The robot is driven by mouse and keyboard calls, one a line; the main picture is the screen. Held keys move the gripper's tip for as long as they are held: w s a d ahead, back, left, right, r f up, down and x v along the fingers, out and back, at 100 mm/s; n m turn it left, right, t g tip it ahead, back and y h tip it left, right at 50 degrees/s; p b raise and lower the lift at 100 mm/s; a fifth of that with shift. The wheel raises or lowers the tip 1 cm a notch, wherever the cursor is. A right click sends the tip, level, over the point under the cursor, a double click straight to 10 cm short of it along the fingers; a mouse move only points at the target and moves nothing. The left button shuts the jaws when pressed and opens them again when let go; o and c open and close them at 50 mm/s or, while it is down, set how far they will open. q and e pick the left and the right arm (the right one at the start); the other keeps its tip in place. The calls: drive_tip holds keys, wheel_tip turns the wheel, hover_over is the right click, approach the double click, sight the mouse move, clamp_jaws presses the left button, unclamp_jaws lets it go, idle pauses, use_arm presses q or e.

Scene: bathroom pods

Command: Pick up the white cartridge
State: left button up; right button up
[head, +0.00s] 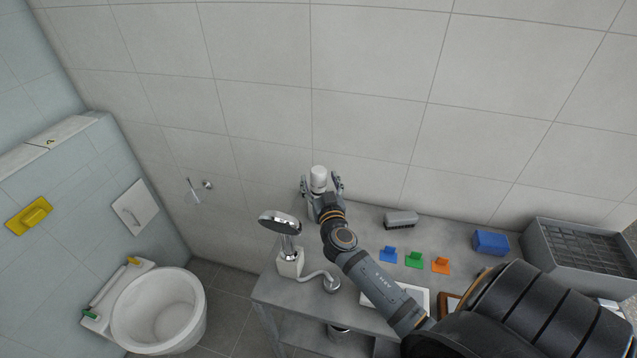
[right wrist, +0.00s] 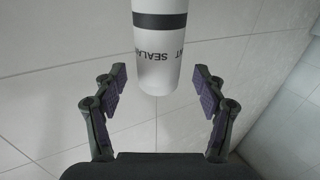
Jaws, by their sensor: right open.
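The white cartridge (head: 319,178) stands upright at the back of the grey bench, near the tiled wall. In the right wrist view the cartridge (right wrist: 160,45) is white with a dark band and printed lettering, partly readable as "SEALANT". My right gripper (head: 322,188) is open around or just in front of the cartridge. In the right wrist view my right gripper's fingers (right wrist: 158,88) stand wide on either side, with a clear gap to the cartridge. The cartridge's lower part is hidden by the gripper in the head view. My left gripper is not in view.
A toilet (head: 158,308) stands at left.

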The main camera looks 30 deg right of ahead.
drive_tip(key=x, duration=0.3)
drive_tip(key=shift+s+d+f, duration=0.1)
drive_tip(key=shift+s, duration=0.15)
drive_tip(key=shift+c, duration=1.4)
clamp_jaws()
